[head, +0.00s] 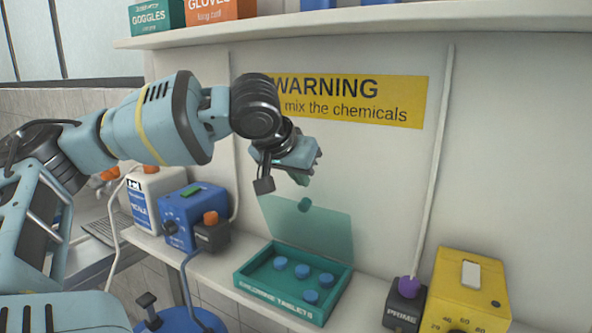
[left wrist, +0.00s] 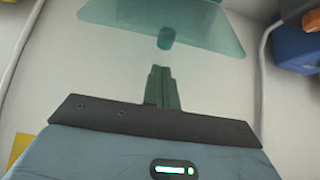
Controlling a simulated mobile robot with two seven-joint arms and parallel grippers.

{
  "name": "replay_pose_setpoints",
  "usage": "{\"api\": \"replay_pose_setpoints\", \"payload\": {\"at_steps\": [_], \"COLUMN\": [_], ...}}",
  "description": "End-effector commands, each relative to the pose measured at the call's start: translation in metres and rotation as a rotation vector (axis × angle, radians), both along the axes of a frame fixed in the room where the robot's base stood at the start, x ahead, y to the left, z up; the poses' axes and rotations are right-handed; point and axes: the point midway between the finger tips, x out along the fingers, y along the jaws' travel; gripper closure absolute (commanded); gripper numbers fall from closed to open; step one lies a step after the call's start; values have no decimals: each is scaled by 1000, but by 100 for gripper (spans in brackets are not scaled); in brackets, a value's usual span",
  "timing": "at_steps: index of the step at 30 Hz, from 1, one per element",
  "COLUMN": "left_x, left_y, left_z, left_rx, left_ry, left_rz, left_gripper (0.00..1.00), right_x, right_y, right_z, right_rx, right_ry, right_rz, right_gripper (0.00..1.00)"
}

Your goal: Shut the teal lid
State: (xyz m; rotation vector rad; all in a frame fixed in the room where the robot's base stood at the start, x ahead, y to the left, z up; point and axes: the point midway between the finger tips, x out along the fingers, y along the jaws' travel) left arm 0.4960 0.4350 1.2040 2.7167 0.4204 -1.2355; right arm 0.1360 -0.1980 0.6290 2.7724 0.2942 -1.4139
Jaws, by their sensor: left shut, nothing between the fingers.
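The teal lid (head: 325,232) is a see-through panel standing open, tilted up at the back of the teal tray (head: 243,284). A small round teal knob (head: 304,204) sits near its upper edge. The tray, marked as chlorine tablets, holds several blue tablets (head: 302,271). My left gripper (head: 300,182) is above the lid's upper edge, just above the knob and apart from it. In the left wrist view its fingers (left wrist: 162,75) are closed together and empty, pointing toward the lid (left wrist: 165,25) and its knob (left wrist: 166,38). My right gripper is out of view.
A blue pump box (head: 187,217) and a dark box with an orange knob (head: 211,235) stand left of the tray. A dark PRIME box with a purple knob (head: 405,305) and a yellow dial box (head: 470,290) stand right. An upper shelf (head: 400,19) runs overhead.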

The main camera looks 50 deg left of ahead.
Motion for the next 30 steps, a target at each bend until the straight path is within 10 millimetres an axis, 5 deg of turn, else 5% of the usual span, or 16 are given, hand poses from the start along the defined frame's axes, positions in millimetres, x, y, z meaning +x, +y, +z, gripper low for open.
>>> {"api": "replay_pose_setpoints", "payload": {"at_steps": [9, 30], "left_x": [27, 32], "left_y": [9, 13], "left_z": [-34, -39], "left_rx": [1, 3], "left_ry": [2, -8], "left_rz": [1, 1], "left_gripper": [100, 100], "right_x": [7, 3], "right_y": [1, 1], "right_z": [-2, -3], "right_rx": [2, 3], "right_ry": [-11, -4], "right_rz": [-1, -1], "right_gripper": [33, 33]}}
